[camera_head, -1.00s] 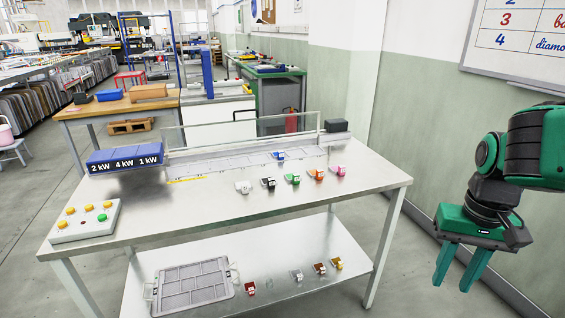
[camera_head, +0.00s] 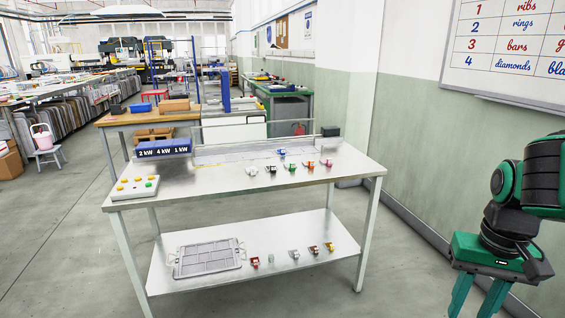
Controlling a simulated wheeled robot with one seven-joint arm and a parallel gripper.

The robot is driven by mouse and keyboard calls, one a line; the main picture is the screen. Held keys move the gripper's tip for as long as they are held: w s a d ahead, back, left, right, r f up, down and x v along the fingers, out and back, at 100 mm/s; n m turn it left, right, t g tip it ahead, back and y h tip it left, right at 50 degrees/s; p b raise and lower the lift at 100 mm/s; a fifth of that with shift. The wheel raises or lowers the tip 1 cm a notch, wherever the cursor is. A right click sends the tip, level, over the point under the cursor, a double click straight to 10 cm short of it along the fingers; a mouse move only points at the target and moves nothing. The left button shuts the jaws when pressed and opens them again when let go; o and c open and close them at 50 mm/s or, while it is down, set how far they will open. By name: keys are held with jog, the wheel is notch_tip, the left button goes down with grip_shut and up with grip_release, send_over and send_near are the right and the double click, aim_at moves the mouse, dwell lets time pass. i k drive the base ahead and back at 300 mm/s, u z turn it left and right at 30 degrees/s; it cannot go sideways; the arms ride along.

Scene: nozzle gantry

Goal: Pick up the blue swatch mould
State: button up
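The small blue swatch mould (camera_head: 281,152) sits on the grey strip along the back of the metal table's top, a little right of its middle. It is small in the view and its details cannot be made out. My gripper (camera_head: 478,302) hangs at the lower right, in front of and to the right of the table, well apart from the mould. Its two green fingers point down and stand apart with nothing between them. The fingertips are close to the bottom edge of the picture.
White, black, green, orange and pink moulds stand in a row on the metal table (camera_head: 210,182), in front of the blue one. A button box (camera_head: 135,187) and a blue kW block (camera_head: 163,148) are at left. The lower shelf holds a grey tray (camera_head: 207,258) and several small moulds.

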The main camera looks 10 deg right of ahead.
aim_at(281, 151)
jog(key=z, duration=0.35)
jog(key=i, duration=0.5)
jog(key=z, duration=0.5)
jog(key=i, duration=1.35)
jog(key=u, duration=0.7)
jog(key=i, duration=1.05)
jog(key=u, duration=0.7)
